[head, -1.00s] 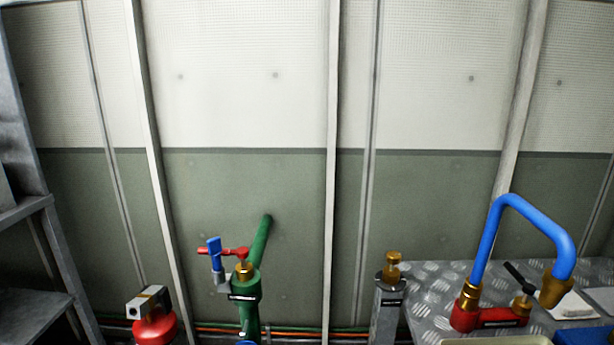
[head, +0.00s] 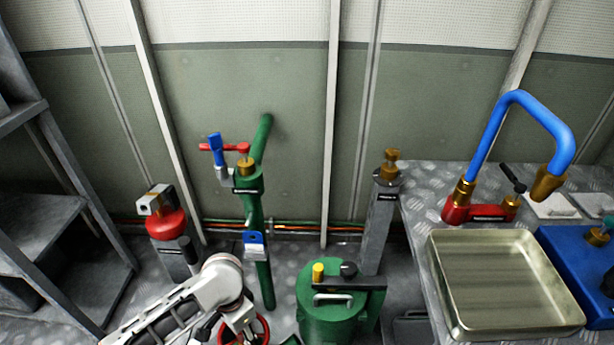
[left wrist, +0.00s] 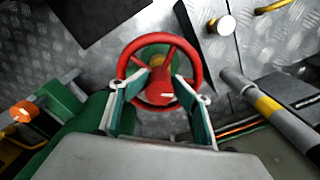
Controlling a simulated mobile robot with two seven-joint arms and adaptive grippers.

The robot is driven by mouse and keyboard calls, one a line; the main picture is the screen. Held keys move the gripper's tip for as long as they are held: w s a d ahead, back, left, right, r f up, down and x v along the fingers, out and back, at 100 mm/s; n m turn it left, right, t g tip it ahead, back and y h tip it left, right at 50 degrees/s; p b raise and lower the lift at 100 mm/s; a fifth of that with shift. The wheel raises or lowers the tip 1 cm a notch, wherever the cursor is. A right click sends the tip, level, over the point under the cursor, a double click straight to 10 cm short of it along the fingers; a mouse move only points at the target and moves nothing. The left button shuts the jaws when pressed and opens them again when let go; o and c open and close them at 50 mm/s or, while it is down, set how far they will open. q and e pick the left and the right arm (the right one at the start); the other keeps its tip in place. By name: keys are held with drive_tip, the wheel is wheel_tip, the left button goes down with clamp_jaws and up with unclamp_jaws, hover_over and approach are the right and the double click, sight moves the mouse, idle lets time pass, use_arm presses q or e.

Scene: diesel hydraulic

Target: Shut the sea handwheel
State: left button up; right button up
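A red spoked handwheel (left wrist: 196,62) lies in front of my left wrist camera, with a green body and a brass-coloured stem behind it. Its small label is too small to read. In the head view part of its red rim (head: 264,327) shows at the bottom edge, mostly hidden by my left gripper (head: 240,324). In the left wrist view my left gripper (left wrist: 160,88) is open, its two teal-lined fingers apart over the wheel's near part, with the hub between them. I cannot tell whether they touch the wheel. My right gripper is in neither view.
A green pipe valve with a red handle (head: 243,147) and blue lever (head: 216,150) stands behind. A green canister (head: 330,305) and grey post (head: 380,220) stand right of it. A metal tray (head: 505,327) rests on the right bench. Metal shelving (head: 45,215) is at left.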

use_arm(q)
drive_tip(key=n, duration=0.5)
drive_tip(key=shift+s+f+n, duration=0.1)
drive_tip(key=shift+f+n, duration=0.05)
drive_tip(key=shift+n, duration=0.15)
drive_tip(key=n, duration=0.6)
